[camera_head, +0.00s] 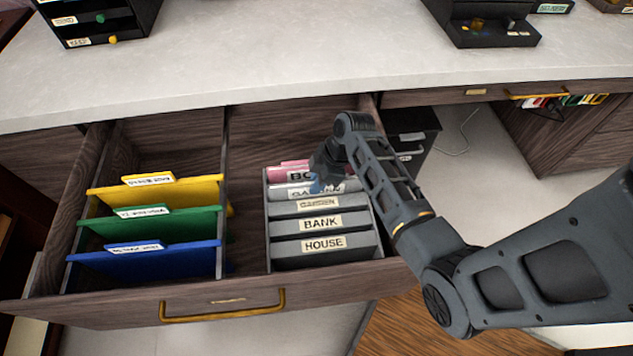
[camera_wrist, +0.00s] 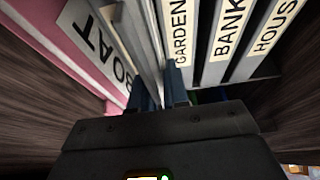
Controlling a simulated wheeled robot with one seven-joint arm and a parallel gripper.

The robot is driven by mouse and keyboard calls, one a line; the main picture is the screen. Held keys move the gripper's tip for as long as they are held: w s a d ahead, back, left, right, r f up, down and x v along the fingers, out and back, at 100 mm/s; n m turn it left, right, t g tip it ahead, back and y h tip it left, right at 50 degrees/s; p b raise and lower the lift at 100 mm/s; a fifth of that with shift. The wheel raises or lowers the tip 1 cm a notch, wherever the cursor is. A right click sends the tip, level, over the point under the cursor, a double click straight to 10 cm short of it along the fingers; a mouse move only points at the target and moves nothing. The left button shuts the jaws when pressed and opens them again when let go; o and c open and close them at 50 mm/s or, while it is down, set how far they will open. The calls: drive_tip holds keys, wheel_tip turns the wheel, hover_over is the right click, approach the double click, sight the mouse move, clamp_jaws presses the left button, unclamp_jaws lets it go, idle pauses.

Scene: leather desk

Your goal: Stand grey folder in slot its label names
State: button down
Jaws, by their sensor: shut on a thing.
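The grey folder (camera_head: 283,191), light grey with a label that seems to read GARDEN, stands in the grey rack (camera_head: 378,232) in the open drawer. It is just behind the rack panel labelled GARDEN (camera_head: 318,203), its lower part hidden. My gripper (camera_head: 316,185) reaches down from above and is shut on the folder's top edge. In the wrist view the blue fingertips (camera_wrist: 162,88) close on the folder, between the BOAT label and the GARDEN panel. I cannot tell whether the folder touches the slot floor.
Panels BANK (camera_head: 320,224) and HOUSE (camera_head: 324,244) are in front. A pink folder (camera_head: 274,174) stands behind the grey one. Yellow (camera_head: 190,193), green (camera_head: 190,224) and blue (camera_head: 195,262) folders fill the left compartment. The drawer walls are close to the rack.

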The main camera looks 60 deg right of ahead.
drive_tip(key=shift+f, duration=0.15)
drive_tip(key=c, duration=1.1)
unclamp_jaws()
drive_tip(key=shift+r, duration=0.3)
drive_tip(key=p+v, duration=0.1)
drive_tip(key=v, duration=1)
drive_tip(key=shift+s+d+r, duration=0.15)
drive_tip(key=shift+s+r, duration=0.05)
drive_tip(key=shift+r, duration=0.15)
